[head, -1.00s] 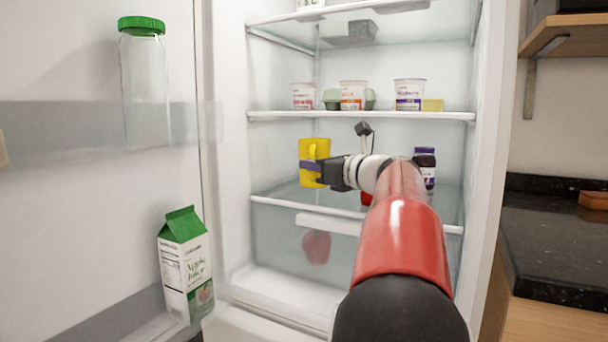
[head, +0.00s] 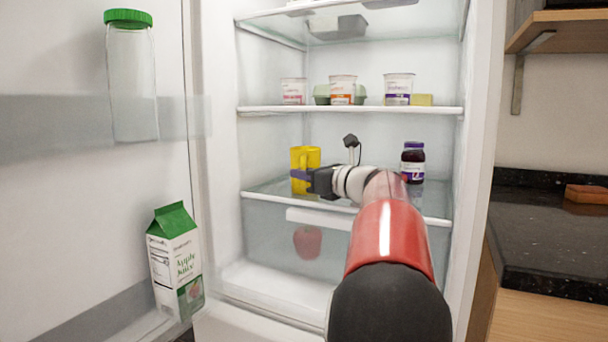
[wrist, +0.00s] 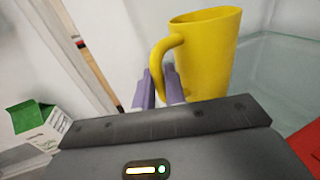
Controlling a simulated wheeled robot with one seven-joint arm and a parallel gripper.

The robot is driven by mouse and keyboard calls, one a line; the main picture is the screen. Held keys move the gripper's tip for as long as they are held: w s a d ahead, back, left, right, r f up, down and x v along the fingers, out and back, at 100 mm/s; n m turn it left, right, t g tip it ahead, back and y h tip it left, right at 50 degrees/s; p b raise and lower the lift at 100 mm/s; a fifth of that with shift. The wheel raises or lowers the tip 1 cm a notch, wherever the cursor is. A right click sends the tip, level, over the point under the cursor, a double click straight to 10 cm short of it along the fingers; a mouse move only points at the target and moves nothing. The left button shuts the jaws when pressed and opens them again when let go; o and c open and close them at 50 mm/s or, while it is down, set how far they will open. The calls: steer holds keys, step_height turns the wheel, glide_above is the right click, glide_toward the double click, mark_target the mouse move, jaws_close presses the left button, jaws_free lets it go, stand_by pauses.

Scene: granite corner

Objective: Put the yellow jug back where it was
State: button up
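The yellow jug (head: 312,158) is upright at the left side of the fridge's middle glass shelf (head: 268,192), its base close to the shelf glass. I cannot tell whether it touches. In the wrist view the jug (wrist: 207,55) shows its open rim and its handle on the left. My gripper (wrist: 160,87) has its two purple fingers closed around the lower part of that handle. In the head view my gripper (head: 302,175) reaches in from the right, with one purple finger across the jug.
A dark jar with a purple lid (head: 413,162) stands right of my arm on the same shelf. Several tubs, such as a white one (head: 398,90), line the shelf above. An apple (head: 307,242) shows below. A juice carton (head: 176,262) and a green-lidded bottle (head: 132,80) are in the door.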

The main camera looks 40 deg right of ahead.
steer(key=o, duration=0.4)
steer(key=shift+r, duration=0.15)
steer(key=s, duration=0.7)
steer(key=shift+s+d, duration=0.25)
steer(key=shift+d, duration=0.1)
steer(key=a+f+n+g+y, duration=0.1)
steer(key=a+f+n+g, duration=0.45)
steer(key=a, duration=0.75)
steer(key=a+f+n+g+y, duration=0.25)
steer(key=a+f+n, duration=0.65)
steer(key=a, duration=0.5)
steer(key=s+a+f+n+g+h, duration=0.2)
steer(key=s+a+f+n, duration=0.2)
steer(key=s+f+n, duration=0.3)
steer(key=s+a+f+n+g+h, duration=0.2)
steer(key=s+a+f+n, duration=0.3)
steer(key=n, duration=0.8)
steer(key=s+f+h, duration=0.1)
steer(key=s+f, duration=0.2)
steer(key=s, duration=0.1)
steer(key=shift+s+a+f, duration=0.2)
steer(key=shift+s+a, duration=0.05)
steer(key=shift+s, duration=0.1)
